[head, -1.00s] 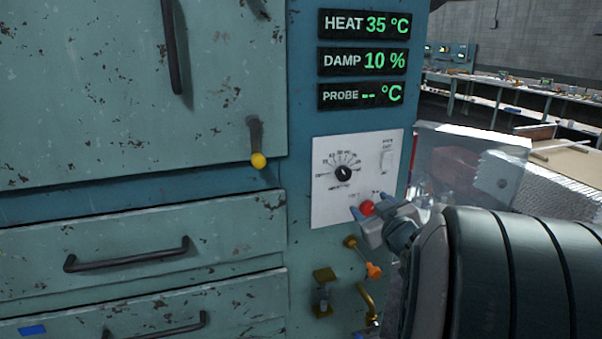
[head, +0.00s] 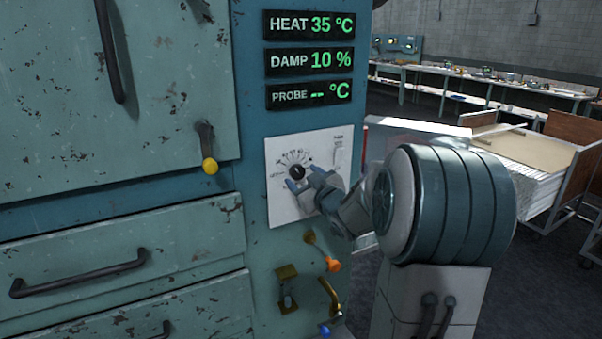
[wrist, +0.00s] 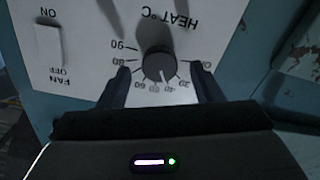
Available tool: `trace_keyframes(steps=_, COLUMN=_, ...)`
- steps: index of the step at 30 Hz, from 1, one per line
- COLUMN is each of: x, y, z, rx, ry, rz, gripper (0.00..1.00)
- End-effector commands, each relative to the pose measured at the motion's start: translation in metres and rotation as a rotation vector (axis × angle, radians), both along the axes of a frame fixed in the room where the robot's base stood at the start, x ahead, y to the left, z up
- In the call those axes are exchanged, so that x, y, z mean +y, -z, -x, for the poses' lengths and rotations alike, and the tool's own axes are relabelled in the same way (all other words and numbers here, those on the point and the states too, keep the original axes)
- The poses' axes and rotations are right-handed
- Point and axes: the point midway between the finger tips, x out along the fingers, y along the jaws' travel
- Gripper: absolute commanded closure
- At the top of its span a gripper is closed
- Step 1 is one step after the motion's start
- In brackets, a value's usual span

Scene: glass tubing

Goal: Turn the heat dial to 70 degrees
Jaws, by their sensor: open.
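The black heat dial (head: 296,171) sits on a white control plate (head: 282,212) on the blue cabinet front. In the wrist view the dial (wrist: 158,64) lies between the two fingers of my gripper (wrist: 163,80), with a gap on each side. My gripper (head: 305,184) is open, its blue fingertips at the dial in the head view. A light pointer mark on the dial faces the low-to-middle part of the printed scale, near 40. The heat display (head: 311,25) reads 35 °C. Whether the fingertips touch the plate cannot be told.
A white fan switch (wrist: 48,42) is on the same plate. Below the plate are an orange-tipped lever (head: 333,265) and a brass hook-shaped handle (head: 331,296). A cart with sheets (head: 535,180) stands at the right.

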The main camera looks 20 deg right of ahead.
Motion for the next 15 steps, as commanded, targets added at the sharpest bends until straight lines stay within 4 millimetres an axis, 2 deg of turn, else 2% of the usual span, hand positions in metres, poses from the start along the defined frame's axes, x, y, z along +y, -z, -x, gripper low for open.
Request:
trace_keyframes(steps=6, x=0.0, y=-0.001, z=-0.019, rx=0.0, ry=0.0, rz=0.0, gripper=0.41)
trace_keyframes(steps=15, x=0.001, y=0.0, z=-0.022, rx=0.0, ry=0.0, rz=0.0, gripper=0.41)
